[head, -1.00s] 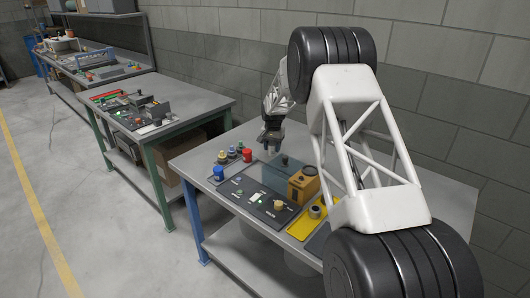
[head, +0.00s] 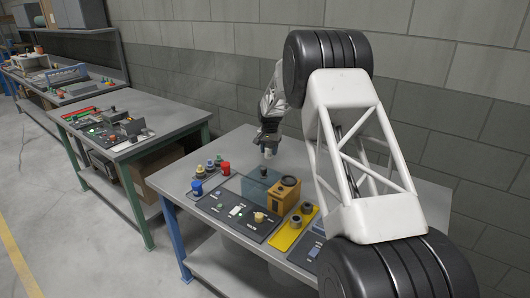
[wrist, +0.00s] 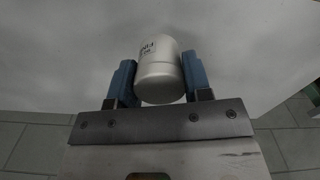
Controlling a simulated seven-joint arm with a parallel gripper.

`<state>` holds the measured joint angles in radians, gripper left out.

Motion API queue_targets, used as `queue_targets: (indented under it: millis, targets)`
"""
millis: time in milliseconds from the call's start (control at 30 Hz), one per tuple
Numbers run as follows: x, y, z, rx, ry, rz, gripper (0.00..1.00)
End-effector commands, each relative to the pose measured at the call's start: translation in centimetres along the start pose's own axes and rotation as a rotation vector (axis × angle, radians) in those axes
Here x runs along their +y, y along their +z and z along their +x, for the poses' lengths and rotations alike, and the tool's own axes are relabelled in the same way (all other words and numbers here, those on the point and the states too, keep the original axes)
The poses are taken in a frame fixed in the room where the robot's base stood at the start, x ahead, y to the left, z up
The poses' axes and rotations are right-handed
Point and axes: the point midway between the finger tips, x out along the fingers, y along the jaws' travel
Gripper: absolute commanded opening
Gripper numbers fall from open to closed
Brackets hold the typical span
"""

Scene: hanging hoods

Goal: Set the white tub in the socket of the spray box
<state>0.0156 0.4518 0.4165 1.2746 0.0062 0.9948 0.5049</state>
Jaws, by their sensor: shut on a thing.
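The white tub (wrist: 158,72), with dark lettering on its side, is gripped between the two blue fingers of my gripper (wrist: 158,82) in the wrist view. In the head view my gripper (head: 268,147) hangs above the back of the near table, with the tub (head: 268,154) showing as a small pale shape under it. An orange box (head: 282,198) with a dark round feature on top stands on the table, below and slightly right of my gripper. No label readable here confirms it as the spray box, and its socket cannot be made out clearly.
A bluish see-through cover with a black knob (head: 263,172) stands left of the orange box. A dark control panel (head: 238,211), a yellow tray (head: 291,232) and red (head: 226,168) and blue (head: 197,188) pieces surround it. My arm hides the table's right side.

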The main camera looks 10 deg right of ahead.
Motion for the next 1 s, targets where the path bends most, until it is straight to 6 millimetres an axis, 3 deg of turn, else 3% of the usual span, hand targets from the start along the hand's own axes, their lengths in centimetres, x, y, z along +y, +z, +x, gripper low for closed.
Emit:
queue_targets:
  millis: [367,1000]
  targets:
    - [4.3,3.9,-3.8,0.005,0.000,0.380,0.20]
    - [11.4,12.8,-8.6,0.011,-0.004,1.095,0.20]
